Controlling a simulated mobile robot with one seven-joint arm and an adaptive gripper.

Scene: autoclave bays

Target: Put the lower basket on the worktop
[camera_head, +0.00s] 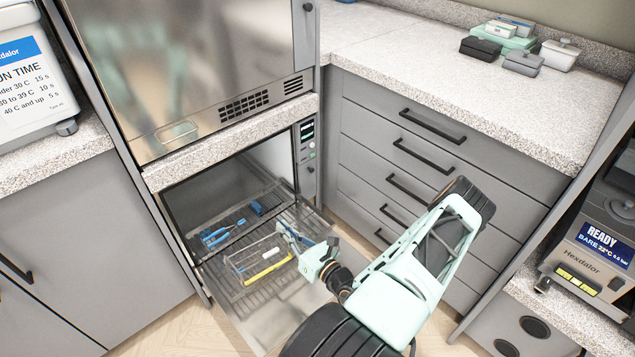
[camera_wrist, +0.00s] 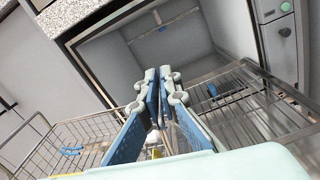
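A wire basket (camera_head: 235,272) with a yellow strip on its front side stands on the pulled-out rack of the open lower chamber. Blue-handled instruments (camera_head: 216,237) lie behind it. My gripper (camera_head: 288,232) is low over the basket's right rear side, fingers pointing towards the chamber. In the wrist view its blue-padded fingers (camera_wrist: 160,78) are close together; whether they grip a wire is hidden. The speckled worktop (camera_head: 440,75) lies at the upper right, above the drawers.
Small boxes (camera_head: 500,45) stand at the back of the worktop; its front and middle are clear. A shut upper door (camera_head: 200,70) is above the chamber. A drawer front (camera_head: 440,150) with black handles flanks my arm. A device (camera_head: 595,250) stands at the right.

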